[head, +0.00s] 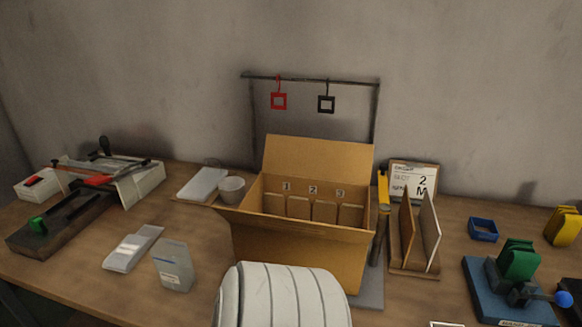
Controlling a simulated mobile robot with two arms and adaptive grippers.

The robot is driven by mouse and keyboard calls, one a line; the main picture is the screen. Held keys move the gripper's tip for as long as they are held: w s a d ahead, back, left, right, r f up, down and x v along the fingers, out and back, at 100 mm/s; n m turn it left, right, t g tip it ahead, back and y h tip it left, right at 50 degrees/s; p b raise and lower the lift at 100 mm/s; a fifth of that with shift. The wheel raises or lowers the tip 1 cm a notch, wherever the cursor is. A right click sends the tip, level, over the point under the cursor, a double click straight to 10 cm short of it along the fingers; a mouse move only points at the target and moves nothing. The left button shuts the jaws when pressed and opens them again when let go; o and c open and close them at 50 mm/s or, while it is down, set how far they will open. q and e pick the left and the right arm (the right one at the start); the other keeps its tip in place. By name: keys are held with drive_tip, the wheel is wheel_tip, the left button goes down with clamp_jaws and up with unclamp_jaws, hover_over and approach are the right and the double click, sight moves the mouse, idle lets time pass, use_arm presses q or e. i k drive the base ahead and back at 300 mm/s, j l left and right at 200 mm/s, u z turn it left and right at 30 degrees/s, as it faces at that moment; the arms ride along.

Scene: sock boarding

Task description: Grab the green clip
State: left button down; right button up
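Two green pieces show in the head view, and I cannot tell which one is the green clip. A small green piece (38,225) sits at the near left end of a long dark block on the left of the table. A larger green piece (519,260) stands upright on a blue-based fixture (484,291) at the right, near a lever with a blue knob (564,299). Neither of my grippers is in view.
An open cardboard box (300,252) with numbered compartments stands mid-table. Clear packets (174,266) lie left of the box. A wooden holder (414,270), blue tray (483,230) and yellow pieces (562,226) stand right.

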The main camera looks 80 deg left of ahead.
sight(35, 223)
drive_tip(key=u, duration=4.25)
